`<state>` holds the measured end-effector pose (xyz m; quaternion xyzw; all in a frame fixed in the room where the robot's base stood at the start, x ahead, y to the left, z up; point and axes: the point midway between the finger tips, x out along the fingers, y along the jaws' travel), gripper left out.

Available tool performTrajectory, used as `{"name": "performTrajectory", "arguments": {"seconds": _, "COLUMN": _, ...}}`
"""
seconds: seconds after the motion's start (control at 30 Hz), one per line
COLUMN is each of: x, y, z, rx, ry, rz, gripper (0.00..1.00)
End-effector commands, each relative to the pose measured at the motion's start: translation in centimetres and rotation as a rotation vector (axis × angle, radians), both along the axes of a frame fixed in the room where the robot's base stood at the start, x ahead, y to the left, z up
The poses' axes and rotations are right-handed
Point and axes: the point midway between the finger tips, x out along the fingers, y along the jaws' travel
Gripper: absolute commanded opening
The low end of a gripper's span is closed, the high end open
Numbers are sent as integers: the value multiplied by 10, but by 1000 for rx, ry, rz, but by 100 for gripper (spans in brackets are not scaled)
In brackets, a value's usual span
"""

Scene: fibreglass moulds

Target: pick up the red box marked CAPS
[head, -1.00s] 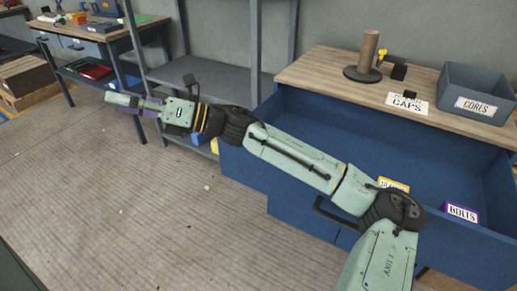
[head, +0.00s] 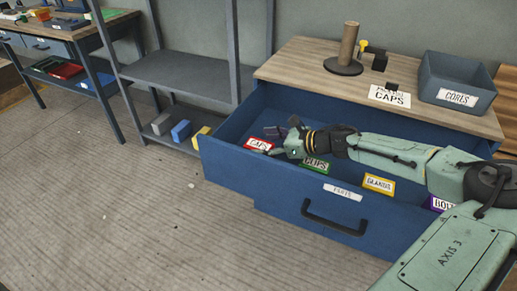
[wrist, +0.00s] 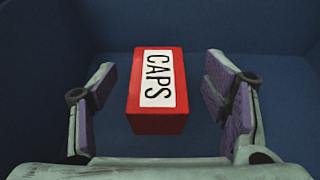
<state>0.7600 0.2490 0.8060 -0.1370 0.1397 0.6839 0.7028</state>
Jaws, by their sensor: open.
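The red box marked CAPS (wrist: 158,121) lies in the blue drawer, its white label facing up, in the middle of the wrist view. In the head view the red box (head: 258,144) shows at the drawer's left end, close to my gripper (head: 275,140). In the wrist view my gripper (wrist: 165,105) is open, with one purple-padded finger on each side of the box. There is clear space between the box and both fingers, and neither visibly touches it. In the head view my gripper and wrist hide part of the drawer's inside.
The open drawer (head: 235,165) also holds a green box marked CLIPS (head: 316,167), a yellow GLANDS box (head: 379,184) and a purple BOLTS box (head: 441,204). A CAPS sign (head: 390,97) and a CORES bin (head: 457,83) stand on the wooden top above.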

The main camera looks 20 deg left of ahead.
Motion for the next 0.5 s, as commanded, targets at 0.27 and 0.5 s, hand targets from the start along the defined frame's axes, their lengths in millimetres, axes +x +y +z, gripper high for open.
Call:
{"name": "performTrajectory", "arguments": {"seconds": 0.27, "x": -2, "y": 26, "z": -7, "rx": -1, "ry": 3, "rz": 3, "gripper": 69}}
{"name": "performTrajectory", "arguments": {"seconds": 0.5, "x": 0, "y": 53, "z": -22, "rx": 0, "ry": 1, "rz": -2, "gripper": 69}}
